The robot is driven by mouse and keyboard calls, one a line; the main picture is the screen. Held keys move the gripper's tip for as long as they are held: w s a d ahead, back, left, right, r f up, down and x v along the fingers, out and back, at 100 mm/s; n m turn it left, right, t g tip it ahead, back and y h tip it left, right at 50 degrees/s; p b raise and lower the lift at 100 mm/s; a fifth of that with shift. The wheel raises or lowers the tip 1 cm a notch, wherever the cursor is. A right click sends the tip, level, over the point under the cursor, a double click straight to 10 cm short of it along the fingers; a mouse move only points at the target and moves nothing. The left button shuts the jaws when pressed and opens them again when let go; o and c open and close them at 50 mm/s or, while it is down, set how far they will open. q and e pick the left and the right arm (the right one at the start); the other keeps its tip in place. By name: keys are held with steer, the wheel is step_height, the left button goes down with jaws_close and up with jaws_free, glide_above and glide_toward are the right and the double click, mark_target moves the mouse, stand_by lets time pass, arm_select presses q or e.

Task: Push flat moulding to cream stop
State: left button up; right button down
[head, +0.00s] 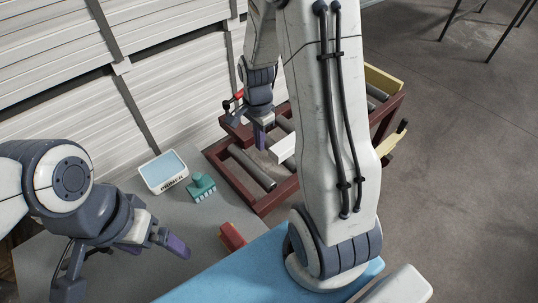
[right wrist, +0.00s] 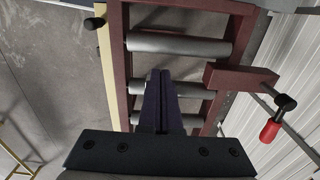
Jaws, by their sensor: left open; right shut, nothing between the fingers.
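My right gripper (head: 261,146) points down over the dark red roller frame (head: 222,167). In the right wrist view its dark fingers (right wrist: 160,78) are together over the rollers, with nothing between them. A pale block (head: 283,148) shows beside it in the head view; I cannot tell whether it is the flat moulding or part of my gripper. A cream bar (head: 383,81) stands at the frame's far end, and a cream strip (right wrist: 105,65) runs along its left side in the right wrist view. My left gripper (head: 165,250) is open and empty over the grey table.
A clamp with a red handle (right wrist: 270,131) sits on the frame beside the stacked white boards (head: 170,75). My right arm hides part of the frame.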

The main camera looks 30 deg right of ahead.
mark_target(270, 154)
step_height(270, 154, down, 8)
steer(key=shift+s+a+f, duration=0.1)
steer(key=shift+f, duration=0.1)
steer(key=shift+w+d+f+p, duration=0.15)
steer(key=shift+d+p, duration=0.15)
steer(key=shift+d, duration=0.4)
steer(key=shift+w+d+f+p, duration=0.15)
steer(key=shift+d+p, duration=0.2)
steer(key=shift+d, duration=0.3)
steer(key=shift+w+d+f+p, duration=0.15)
steer(key=shift+d+p, duration=0.15)
steer(key=shift+d, duration=0.4)
steer(key=shift+s, duration=0.1)
